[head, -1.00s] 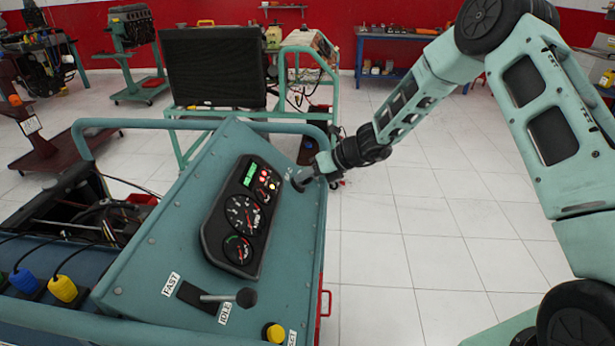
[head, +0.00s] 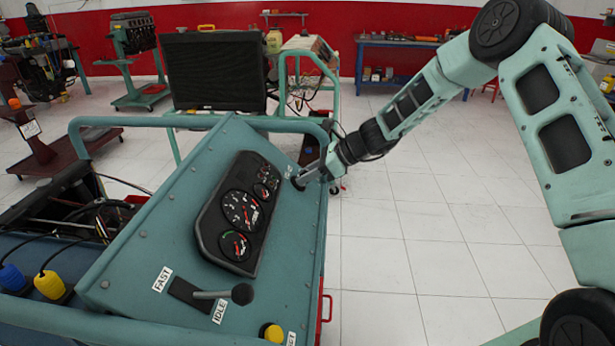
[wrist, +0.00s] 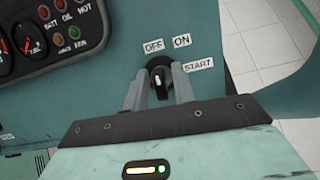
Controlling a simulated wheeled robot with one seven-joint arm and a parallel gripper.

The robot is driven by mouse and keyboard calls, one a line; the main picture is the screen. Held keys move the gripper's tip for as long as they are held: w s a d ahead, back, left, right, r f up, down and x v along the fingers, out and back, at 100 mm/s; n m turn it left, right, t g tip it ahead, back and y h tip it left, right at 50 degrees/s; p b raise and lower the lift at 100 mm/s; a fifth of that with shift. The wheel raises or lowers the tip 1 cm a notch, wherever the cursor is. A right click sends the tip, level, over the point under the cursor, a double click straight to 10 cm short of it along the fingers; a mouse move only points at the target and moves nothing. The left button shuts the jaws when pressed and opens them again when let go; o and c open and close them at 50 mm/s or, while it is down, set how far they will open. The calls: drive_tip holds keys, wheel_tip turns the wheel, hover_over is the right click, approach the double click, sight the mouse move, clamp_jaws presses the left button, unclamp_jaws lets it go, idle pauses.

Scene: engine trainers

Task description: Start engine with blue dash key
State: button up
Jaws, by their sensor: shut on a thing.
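The teal dash (head: 130,235) fills the left middle of the head view, with a black gauge cluster (head: 225,205) on it. My gripper (head: 305,181) reaches the dash's upper right, right of the cluster. In the wrist view my gripper (wrist: 159,97) is shut with its grey fingers either side of the dark key (wrist: 158,82). The key points up, roughly toward the OFF label (wrist: 153,46). The ON label (wrist: 182,40) and START label (wrist: 198,64) lie to its right. The cluster's warning lamps (wrist: 60,20) look unlit. Its key colour looks black-grey, not clearly blue.
A throttle lever (head: 243,293) sits between FAST and IDLE labels. A yellow button (head: 272,332) is at the dash's lower edge. A teal rail (head: 95,122) runs around the dash. Open tiled floor (head: 430,240) lies to the right.

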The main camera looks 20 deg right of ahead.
drive_tip(key=shift+n, duration=0.5)
drive_tip(key=o, duration=0.6)
drive_tip(key=shift+o, duration=0.2)
drive_tip(key=shift+d, duration=0.1)
drive_tip(key=b+v, duration=0.1)
drive_tip(key=v, duration=1.6)
drive_tip(key=shift+d, duration=0.2)
drive_tip(key=shift+r, duration=0.1)
